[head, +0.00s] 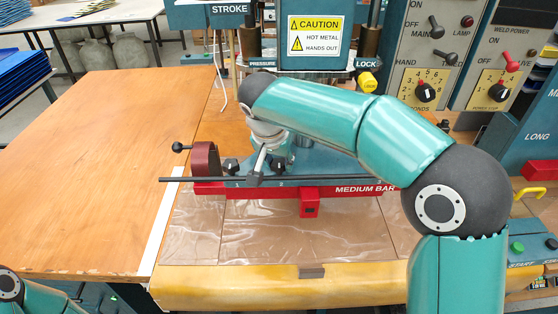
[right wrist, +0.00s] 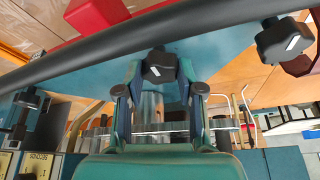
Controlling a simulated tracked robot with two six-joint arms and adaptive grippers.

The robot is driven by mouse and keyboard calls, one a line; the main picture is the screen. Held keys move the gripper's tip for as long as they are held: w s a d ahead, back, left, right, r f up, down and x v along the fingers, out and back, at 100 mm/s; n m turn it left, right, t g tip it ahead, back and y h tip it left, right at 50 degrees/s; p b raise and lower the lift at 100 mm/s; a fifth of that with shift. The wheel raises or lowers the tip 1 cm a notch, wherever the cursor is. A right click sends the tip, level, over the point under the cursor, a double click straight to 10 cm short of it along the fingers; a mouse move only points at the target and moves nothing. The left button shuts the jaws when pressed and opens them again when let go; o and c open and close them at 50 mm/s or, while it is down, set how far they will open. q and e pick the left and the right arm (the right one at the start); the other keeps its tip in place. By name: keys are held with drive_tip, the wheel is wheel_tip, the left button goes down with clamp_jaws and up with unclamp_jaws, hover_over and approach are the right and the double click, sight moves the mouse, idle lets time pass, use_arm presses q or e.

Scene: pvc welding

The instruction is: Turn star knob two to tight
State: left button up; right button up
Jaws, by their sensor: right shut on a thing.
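Several black star knobs stand in a row on the teal clamp behind the red bar marked MEDIUM BAR (head: 365,189). My right gripper (head: 268,155) reaches down to this row from above. In the right wrist view, my right gripper (right wrist: 159,88) has its two fingers on either side of one black star knob (right wrist: 159,66) with a white mark, and is shut on it. Another star knob (right wrist: 284,41) is clear of the fingers, and it also shows in the head view (head: 231,166). The knob's number is not readable. My left gripper is out of view.
A long black rod (head: 330,180) runs along the front of the clamp, close to my right gripper. A dark red disc (head: 206,160) stands at its left. Clear sheet (head: 290,235) covers the bed in front. The wooden table (head: 90,170) at left is bare.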

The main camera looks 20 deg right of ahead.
drive_tip(key=o, duration=1.2)
drive_tip(key=shift+c, duration=0.2)
drive_tip(key=v, duration=1.2)
drive_tip(key=shift+w, duration=0.1)
drive_tip(key=shift+r, duration=0.15)
